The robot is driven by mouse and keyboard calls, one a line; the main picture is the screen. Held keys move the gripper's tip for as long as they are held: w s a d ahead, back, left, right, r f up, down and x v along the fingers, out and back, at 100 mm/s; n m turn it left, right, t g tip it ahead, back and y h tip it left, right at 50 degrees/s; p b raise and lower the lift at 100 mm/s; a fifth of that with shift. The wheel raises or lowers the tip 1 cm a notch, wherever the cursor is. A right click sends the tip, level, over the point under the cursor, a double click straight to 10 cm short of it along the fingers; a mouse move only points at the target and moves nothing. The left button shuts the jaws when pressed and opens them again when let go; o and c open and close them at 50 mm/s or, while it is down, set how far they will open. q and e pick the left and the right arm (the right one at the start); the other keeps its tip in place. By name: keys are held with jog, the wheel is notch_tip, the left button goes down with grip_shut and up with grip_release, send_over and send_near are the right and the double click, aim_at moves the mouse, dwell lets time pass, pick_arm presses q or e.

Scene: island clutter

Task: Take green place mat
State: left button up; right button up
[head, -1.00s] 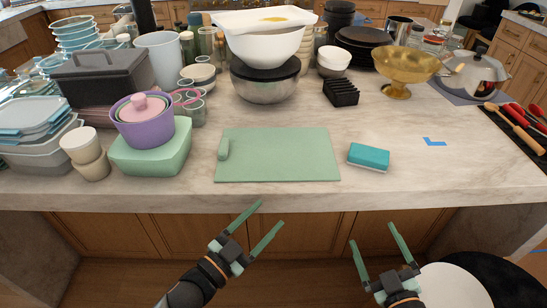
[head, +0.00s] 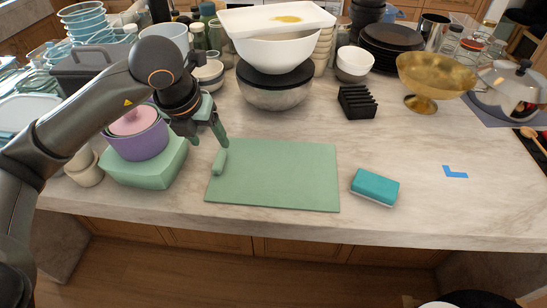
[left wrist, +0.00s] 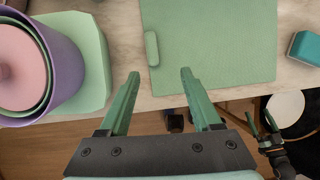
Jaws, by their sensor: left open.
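The green place mat (head: 285,175) lies flat on the marble island top, near its front edge. A small raised green oblong piece (head: 219,161) sits at its left edge; both the mat (left wrist: 215,45) and the piece (left wrist: 152,48) show in the left wrist view. My left gripper (head: 209,142) is over the counter by the mat's left edge, near that piece. In the left wrist view its fingers (left wrist: 160,74) are apart with nothing between them. My right gripper (left wrist: 262,118) shows small at the lower right of the left wrist view, its fingers apart and empty.
A purple pot (head: 138,145) on a light green box (head: 145,165) stands close left of the mat. A teal sponge (head: 375,187) lies to the right. A steel bowl (head: 275,92) and black rack (head: 357,101) stand behind. The right front counter is mostly clear.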

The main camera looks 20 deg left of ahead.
pick_arm(q)
jog(key=a+y, duration=0.1)
jog(key=a, duration=0.1)
send_over(218, 159)
jog(key=s, duration=0.2)
jog(key=shift+n, duration=0.3)
notch_tip(218, 159, down, 6)
jog(key=shift+r+p, duration=0.15)
jog(key=shift+p, duration=0.15)
jog(key=shift+s+d+p+x, duration=0.1)
jog(key=shift+p+x, duration=0.1)
jog(key=shift+x, duration=0.7)
jog(key=shift+s+d+p+x, duration=0.1)
jog(key=shift+d+p+x, duration=0.1)
jog(key=shift+x, duration=0.7)
jog(key=shift+d+p+x, duration=0.1)
jog(key=shift+p+x, duration=0.1)
jog(key=shift+x, duration=0.65)
grip_shut()
